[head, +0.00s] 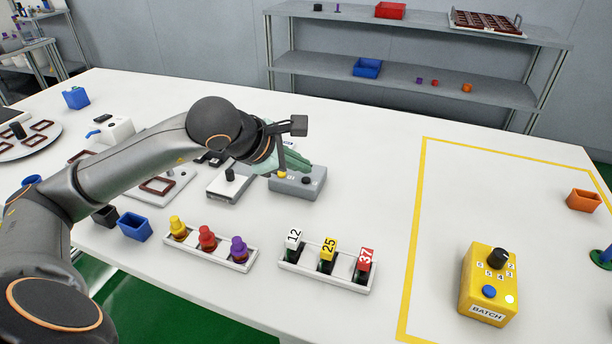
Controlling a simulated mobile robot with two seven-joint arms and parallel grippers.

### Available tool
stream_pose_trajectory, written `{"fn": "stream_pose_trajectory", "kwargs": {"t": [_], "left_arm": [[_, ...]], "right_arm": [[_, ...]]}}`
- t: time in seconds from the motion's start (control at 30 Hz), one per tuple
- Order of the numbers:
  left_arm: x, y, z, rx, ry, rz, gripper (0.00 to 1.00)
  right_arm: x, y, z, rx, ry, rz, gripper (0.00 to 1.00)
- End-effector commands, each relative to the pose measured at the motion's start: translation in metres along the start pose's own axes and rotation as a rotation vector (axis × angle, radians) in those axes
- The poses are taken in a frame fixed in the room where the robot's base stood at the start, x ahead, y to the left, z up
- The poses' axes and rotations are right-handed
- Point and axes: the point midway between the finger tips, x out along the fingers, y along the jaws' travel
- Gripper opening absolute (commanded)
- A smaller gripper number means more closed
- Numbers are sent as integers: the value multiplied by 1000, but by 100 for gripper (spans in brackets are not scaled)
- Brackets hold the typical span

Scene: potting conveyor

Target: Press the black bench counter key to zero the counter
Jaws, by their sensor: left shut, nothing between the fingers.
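A grey box (313,190) stands on the white bench in the middle of the head view. My right gripper is not in view.
A pale green, glove-like shape (298,160) shows behind the gripper. In front stand a rack with yellow, red and purple pieces (238,264) and a numbered rack (318,278). A yellow BATCH box (476,286) stands right, inside a yellow outline. Bench between is clear.

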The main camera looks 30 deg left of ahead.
Motion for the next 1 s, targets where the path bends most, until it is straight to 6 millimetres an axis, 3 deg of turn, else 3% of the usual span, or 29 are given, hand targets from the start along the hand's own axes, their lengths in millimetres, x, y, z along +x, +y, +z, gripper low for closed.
{"fn": "stream_pose_trajectory", "kwargs": {"t": [0.27,0.8,1.0], "left_arm": [[-1,1,1,0,-1,1,0],[-34,25,25,0,-2,1,0],[-35,25,26,0,-1,0,0]], "right_arm": [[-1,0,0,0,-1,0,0],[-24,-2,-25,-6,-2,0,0],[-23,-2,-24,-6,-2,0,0]]}}
